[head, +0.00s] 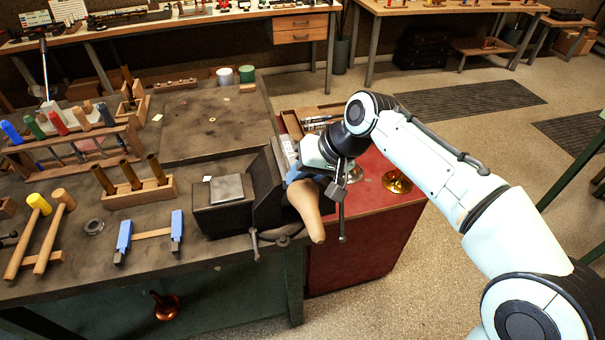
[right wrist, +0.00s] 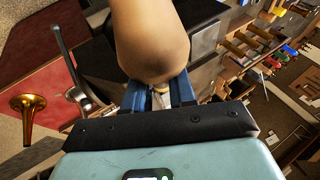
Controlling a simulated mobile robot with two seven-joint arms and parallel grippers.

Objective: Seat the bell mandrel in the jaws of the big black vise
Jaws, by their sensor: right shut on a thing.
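The bell mandrel (head: 309,208) is a tan, rounded, tapering form. My right gripper (head: 300,175) is shut on it with blue fingers, at the right side of the vise. The mandrel slants downward toward the front in the head view. In the right wrist view the mandrel (right wrist: 150,40) rises from between the blue fingers (right wrist: 160,95). The big black vise (head: 228,214) stands at the bench's right corner. The arm and mandrel hide part of its jaws, and I cannot tell whether the mandrel touches them. My left gripper is not in view.
A grey handle bar (head: 342,215) hangs beside the mandrel. A red cabinet (head: 360,255) right of the bench carries a brass bell (head: 397,182). On the bench are mallets (head: 50,235), a blue-ended tool (head: 150,235) and a wooden rack (head: 137,190). The bench behind the vise is mostly clear.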

